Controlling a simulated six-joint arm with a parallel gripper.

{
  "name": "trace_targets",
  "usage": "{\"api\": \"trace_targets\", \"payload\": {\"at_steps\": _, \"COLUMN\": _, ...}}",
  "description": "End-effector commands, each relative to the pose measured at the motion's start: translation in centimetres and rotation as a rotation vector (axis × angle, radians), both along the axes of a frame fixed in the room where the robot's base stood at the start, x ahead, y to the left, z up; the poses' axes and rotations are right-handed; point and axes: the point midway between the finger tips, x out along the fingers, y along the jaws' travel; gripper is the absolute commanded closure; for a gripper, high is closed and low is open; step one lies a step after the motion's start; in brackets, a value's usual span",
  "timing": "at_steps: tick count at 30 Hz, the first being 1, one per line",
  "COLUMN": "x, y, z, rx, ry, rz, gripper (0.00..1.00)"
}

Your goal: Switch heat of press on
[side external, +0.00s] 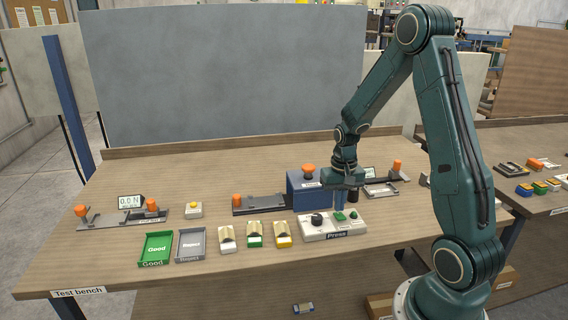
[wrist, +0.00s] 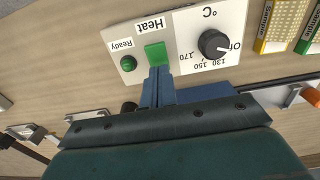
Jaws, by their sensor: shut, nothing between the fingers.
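The press control box (side external: 333,236) is a white panel marked "Press", in front of the blue press (side external: 303,192). In the wrist view its green Heat switch (wrist: 155,52) looks bright green, beside the "Heat" label. A darker green Ready lamp (wrist: 128,63) and a black temperature knob (wrist: 213,43) flank it; the knob's exact setting is hard to read. My gripper (wrist: 160,72) is shut and empty, its fingertips at the near edge of the Heat switch. Whether they touch it I cannot tell. In the side view my gripper (side external: 345,205) is just above the panel.
Sample holders (side external: 255,234) stand left of the panel, with the green Good tray (side external: 156,248) and grey Reject tray (side external: 190,245) farther left. A tester with orange knobs (side external: 150,204) is at the left. The bench front is mostly clear.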

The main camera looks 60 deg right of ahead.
Motion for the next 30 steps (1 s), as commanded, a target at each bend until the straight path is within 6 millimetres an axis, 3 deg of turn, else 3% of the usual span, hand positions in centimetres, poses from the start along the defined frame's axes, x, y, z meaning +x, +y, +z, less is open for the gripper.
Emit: {"api": "trace_targets", "payload": {"at_steps": 30, "x": 0.0, "y": 0.0, "z": 5.7, "rx": -0.002, "ry": -0.002, "rz": 0.000, "gripper": 1.00}}
